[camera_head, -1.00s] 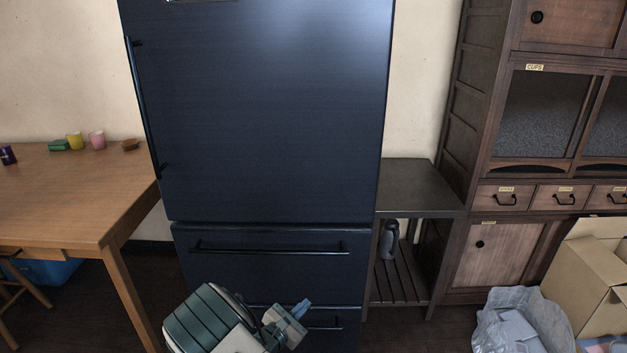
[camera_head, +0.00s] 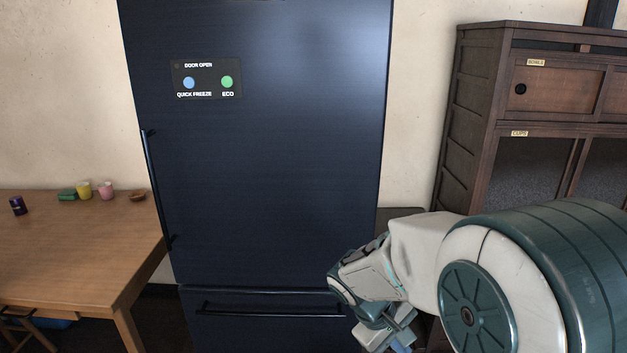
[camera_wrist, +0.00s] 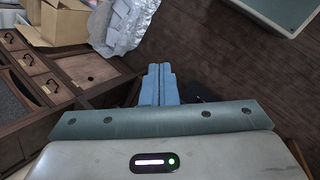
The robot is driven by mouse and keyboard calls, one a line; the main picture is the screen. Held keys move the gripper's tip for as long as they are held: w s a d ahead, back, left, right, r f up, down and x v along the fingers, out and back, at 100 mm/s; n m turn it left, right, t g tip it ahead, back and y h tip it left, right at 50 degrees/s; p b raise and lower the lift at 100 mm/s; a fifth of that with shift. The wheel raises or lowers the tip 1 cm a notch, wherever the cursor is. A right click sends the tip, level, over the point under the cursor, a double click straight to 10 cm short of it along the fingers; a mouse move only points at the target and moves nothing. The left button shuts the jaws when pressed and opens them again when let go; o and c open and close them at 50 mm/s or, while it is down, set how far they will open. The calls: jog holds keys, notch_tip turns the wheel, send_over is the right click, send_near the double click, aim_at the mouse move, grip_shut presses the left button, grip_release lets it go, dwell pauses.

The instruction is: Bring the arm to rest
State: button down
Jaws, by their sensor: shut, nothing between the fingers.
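My gripper (camera_wrist: 157,84) shows in the wrist view with its two blue fingers pressed together and nothing between them. It points over the dark wooden floor (camera_wrist: 215,70). In the head view my arm reaches in from the lower right, bent, in front of the fridge's right edge and the cabinet. The gripper end (camera_head: 400,345) hangs low at the bottom edge there and is partly cut off. The dark blue fridge (camera_head: 270,180) stands behind it, with its doors shut.
A wooden table (camera_head: 80,245) with cups stands left of the fridge. A dark wooden cabinet (camera_head: 470,120) stands at the right. A cardboard box (camera_wrist: 58,22) and a plastic bag (camera_wrist: 122,25) lie on the floor near the cabinet in the wrist view.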

jog(key=s+a+r+m+t+y+p, duration=0.1)
jog(key=s+r+m+y+p, duration=0.2)
jog(key=s+r, duration=0.2)
jog(key=s+r+m+t+y+p, duration=0.1)
jog(key=s+r+m+y+p, duration=0.2)
jog(key=s+r, duration=0.3)
jog(key=shift+a+r+t+p, duration=0.35)
jog(key=shift+r+p, duration=0.35)
jog(key=shift+r, duration=1.4)
